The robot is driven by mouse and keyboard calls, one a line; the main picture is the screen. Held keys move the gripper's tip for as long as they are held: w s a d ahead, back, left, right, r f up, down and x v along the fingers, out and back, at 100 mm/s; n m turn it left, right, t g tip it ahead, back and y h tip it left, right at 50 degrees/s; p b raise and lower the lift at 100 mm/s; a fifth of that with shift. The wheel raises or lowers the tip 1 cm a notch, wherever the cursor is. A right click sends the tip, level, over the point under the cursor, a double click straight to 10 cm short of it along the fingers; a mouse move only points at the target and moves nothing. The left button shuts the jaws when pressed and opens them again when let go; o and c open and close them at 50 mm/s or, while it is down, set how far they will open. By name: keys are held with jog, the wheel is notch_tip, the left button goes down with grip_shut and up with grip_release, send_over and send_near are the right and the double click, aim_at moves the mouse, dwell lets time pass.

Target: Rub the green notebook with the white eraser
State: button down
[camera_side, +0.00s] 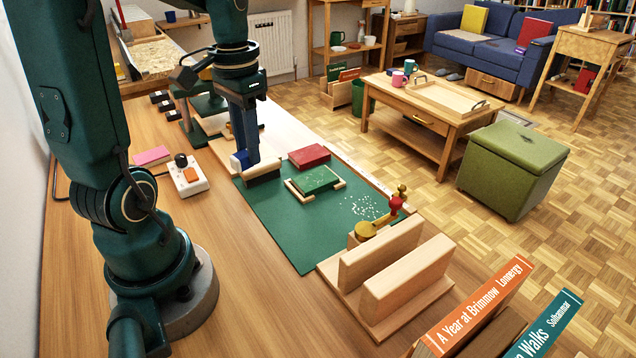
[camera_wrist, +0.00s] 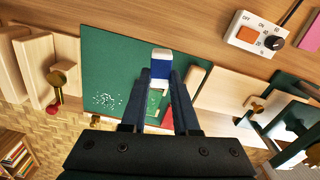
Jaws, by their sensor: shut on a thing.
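My gripper (camera_wrist: 169,80) is shut on the white eraser (camera_wrist: 161,54), which has a blue sleeve and sticks out past the fingertips. In the side view my gripper (camera_side: 246,158) points down at the left end of the green mat, and the eraser (camera_side: 236,162) shows at its tip. The green notebook (camera_side: 314,179) lies flat between short wooden strips on the mat, to the right of my gripper and apart from it. In the wrist view the notebook (camera_wrist: 153,103) is partly hidden behind the eraser and fingers.
A dark-bottomed wooden block (camera_side: 264,174) stands close beside my gripper. A red book (camera_side: 309,156) lies behind the notebook. White crumbs (camera_side: 362,207) and a red-and-brass figure (camera_side: 396,203) are to the right, near a wooden bookrack (camera_side: 380,255). The mat's front (camera_side: 295,235) is clear.

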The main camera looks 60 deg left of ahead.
jog(key=w+a+r, duration=0.2)
jog(key=w+a, duration=0.1)
jog(key=w, duration=0.5)
send_over(316, 171)
jog(key=s, duration=0.1)
notch_tip(316, 171, down, 3)
jog(key=shift+s+a+f, duration=0.1)
jog(key=shift+f, duration=1.9)
jog(key=shift+s+a+f, duration=0.1)
jog(key=shift+f, duration=1.9)
jog(key=shift+d+f, duration=0.15)
jog(key=shift+d, duration=1.85)
jog(key=a, duration=0.3)
jog(key=shift+a, duration=0.15)
jog(key=shift+w+a+f, duration=0.1)
jog(key=shift+w+a, duration=0.2)
jog(key=shift+w, duration=0.55)
jog(key=d, duration=0.4)
jog(key=shift+s+d, duration=0.1)
jog(key=shift+s, duration=0.15)
jog(key=a, duration=0.4)
jog(key=shift+w, duration=0.15)
jog(key=shift+a+r, duration=0.1)
jog(key=shift+r, duration=0.1)
notch_tip(316, 171, up, 8)
